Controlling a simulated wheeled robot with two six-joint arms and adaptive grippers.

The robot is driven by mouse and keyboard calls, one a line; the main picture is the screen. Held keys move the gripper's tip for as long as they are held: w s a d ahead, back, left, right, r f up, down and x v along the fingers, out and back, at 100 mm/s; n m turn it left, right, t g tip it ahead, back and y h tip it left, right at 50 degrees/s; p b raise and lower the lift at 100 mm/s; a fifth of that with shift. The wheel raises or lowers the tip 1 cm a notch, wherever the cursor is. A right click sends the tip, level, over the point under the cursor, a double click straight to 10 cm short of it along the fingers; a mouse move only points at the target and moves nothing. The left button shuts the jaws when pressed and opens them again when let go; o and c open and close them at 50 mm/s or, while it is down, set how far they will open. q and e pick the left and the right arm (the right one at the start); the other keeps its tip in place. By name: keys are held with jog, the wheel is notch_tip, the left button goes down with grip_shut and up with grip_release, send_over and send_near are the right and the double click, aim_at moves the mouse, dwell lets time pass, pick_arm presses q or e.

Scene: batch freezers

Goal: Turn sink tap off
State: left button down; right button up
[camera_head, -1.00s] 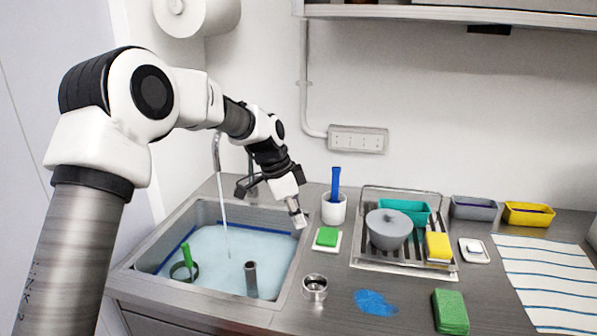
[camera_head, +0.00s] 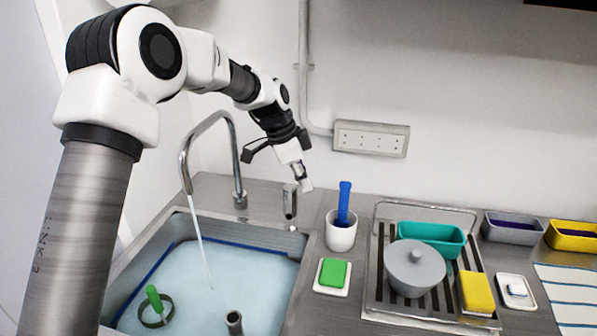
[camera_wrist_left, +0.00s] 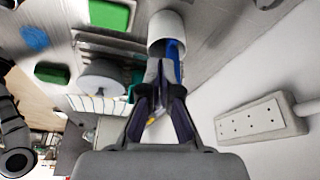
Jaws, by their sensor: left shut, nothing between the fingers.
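The sink tap (camera_head: 238,160) is a tall chrome gooseneck at the sink's back edge. A stream of water (camera_head: 203,245) runs from its spout into the sink (camera_head: 285,240). A short metal post (camera_head: 290,201), which looks like the tap's handle, stands upright right of the spout's base. My left gripper (camera_head: 306,185) is shut and empty, just right of and slightly above that post; I cannot tell if they touch. In the left wrist view its fingers (camera_wrist_left: 160,68) are together in front of the white cup. My right gripper is not in view.
A white cup (camera_head: 341,235) with a blue-handled brush (camera_head: 344,203) stands close right of the gripper. A green sponge (camera_head: 333,272), a drying rack with a grey pot (camera_head: 414,268) and a yellow sponge (camera_head: 476,292) lie further right. A socket strip (camera_head: 371,138) is on the wall.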

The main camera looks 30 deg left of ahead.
aim_at(290, 201)
pick_arm(q)
notch_tip(290, 201, down, 7)
jog(key=w+p, duration=0.1)
jog(key=w, duration=0.1)
jog(key=s+a+m, duration=0.1)
jog(key=s+a, duration=0.2)
jog(key=a, duration=0.2)
jog(key=shift+s+a+m+g+p, duration=0.2)
jog(key=shift+s+m+g+p, duration=0.1)
jog(key=shift+s+p, duration=0.15)
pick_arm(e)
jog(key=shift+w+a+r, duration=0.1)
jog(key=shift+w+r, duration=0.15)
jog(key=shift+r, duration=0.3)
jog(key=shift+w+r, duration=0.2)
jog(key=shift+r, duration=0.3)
